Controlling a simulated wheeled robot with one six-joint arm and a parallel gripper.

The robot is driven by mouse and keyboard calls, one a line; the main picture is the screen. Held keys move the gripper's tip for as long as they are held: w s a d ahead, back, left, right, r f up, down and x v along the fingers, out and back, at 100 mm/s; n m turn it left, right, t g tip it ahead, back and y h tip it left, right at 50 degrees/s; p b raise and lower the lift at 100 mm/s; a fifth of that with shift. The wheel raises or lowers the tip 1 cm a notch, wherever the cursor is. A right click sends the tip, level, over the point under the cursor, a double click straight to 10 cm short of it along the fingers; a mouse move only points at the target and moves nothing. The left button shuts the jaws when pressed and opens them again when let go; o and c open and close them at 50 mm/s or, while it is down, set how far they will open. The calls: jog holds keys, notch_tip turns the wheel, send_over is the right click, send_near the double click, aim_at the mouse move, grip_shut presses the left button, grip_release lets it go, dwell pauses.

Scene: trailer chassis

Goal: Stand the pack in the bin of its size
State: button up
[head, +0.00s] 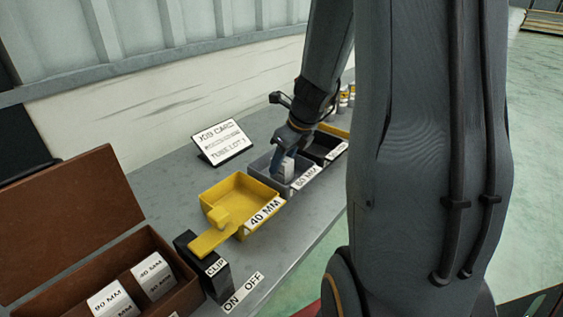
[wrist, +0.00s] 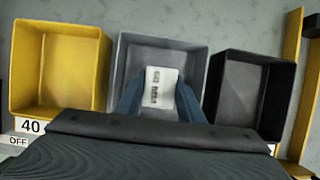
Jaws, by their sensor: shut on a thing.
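A small white pack (wrist: 159,87) is between the fingers of my gripper (wrist: 158,102) in the wrist view. Its printed size is blurred and looks like 60 MM. The pack is at the grey bin (wrist: 128,62), within its outline from above; I cannot tell whether it touches the floor. In the head view, my gripper (head: 283,155) is at the grey bin (head: 258,166), and the pack (head: 287,166) shows below the fingers. The grey bin's label looks like 60 MM. The yellow bin (head: 212,195), labelled 40 MM, and the black bin (head: 325,146) stand either side.
A brown open box (head: 75,225) with white packs stands at the left front. A black clip block (head: 200,262) with a yellow lever (head: 213,240) is by an ON OFF label. A job card (head: 222,142) stands behind the bins. My arm hides the bench's right end.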

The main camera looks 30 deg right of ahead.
jog(key=shift+f, duration=0.1)
jog(key=o, duration=1.3)
jog(key=shift+d+r, duration=0.1)
jog(key=shift+r, duration=0.3)
jog(key=p+v, duration=0.1)
jog(key=v, duration=1)
jog(key=shift+s+r, duration=0.15)
jog(key=shift+r, duration=0.05)
